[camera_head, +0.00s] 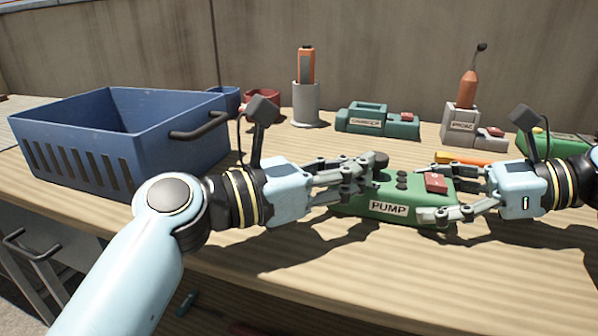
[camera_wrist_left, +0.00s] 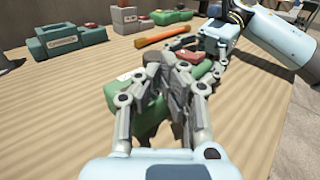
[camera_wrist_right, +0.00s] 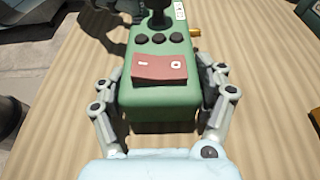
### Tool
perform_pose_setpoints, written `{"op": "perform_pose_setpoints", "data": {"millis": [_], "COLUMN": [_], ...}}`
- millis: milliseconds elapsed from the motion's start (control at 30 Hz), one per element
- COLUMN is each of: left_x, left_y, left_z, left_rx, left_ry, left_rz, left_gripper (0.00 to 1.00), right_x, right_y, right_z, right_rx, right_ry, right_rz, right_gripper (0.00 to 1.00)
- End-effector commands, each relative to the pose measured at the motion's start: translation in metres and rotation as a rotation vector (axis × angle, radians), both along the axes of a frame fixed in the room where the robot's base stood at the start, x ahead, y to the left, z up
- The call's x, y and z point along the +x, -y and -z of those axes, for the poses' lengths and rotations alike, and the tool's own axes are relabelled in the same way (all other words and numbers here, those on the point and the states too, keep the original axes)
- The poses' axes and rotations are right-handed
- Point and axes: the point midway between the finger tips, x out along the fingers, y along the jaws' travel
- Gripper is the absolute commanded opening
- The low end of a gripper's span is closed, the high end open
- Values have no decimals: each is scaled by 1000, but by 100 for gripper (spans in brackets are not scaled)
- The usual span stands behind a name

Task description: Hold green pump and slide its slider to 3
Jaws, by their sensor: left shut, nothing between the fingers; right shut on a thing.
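The green pump (camera_head: 400,207), with its PUMP label facing front, lies on the wooden table. It has a red rocker switch (camera_head: 438,183), several dark buttons and a black slider knob (camera_head: 381,160). My right gripper (camera_head: 447,200) is shut on the pump's right end, one finger along each side, as the right wrist view (camera_wrist_right: 160,100) shows. My left gripper (camera_head: 368,173) is shut and empty at the pump's left end, its fingertips close beside the knob. Contact with the knob cannot be told. The left wrist view shows the knob (camera_wrist_left: 152,58) just beyond the fingers. The slider's scale is not readable.
A blue crate (camera_head: 130,100) stands at the left. Behind are a red bin (camera_head: 262,102), a grey cylinder with an orange tool (camera_head: 306,100), a teal device (camera_head: 376,122) and a grey holder (camera_head: 460,125). An orange-handled tool (camera_head: 465,158) lies behind the pump. The front table strip is clear.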

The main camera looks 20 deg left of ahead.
Motion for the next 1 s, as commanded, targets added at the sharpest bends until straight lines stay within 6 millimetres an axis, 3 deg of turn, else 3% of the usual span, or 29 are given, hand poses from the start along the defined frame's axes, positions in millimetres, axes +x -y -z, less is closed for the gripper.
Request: {"op": "perform_pose_setpoints", "data": {"millis": [500,700,1000], "left_x": [-77,-91,-94], "left_y": [-76,-90,-95], "left_z": [1,1,0], "left_rx": [7,3,0], "left_ry": [-3,0,1], "left_rz": [3,2,-1], "left_gripper": [0,0,0], "right_x": [0,0,0], "right_y": [0,0,0], "right_z": [1,1,1], "right_rx": [-1,-1,-1], "right_ry": [-3,-3,-3], "right_rz": [1,0,0], "right_gripper": [42,42,42]}}
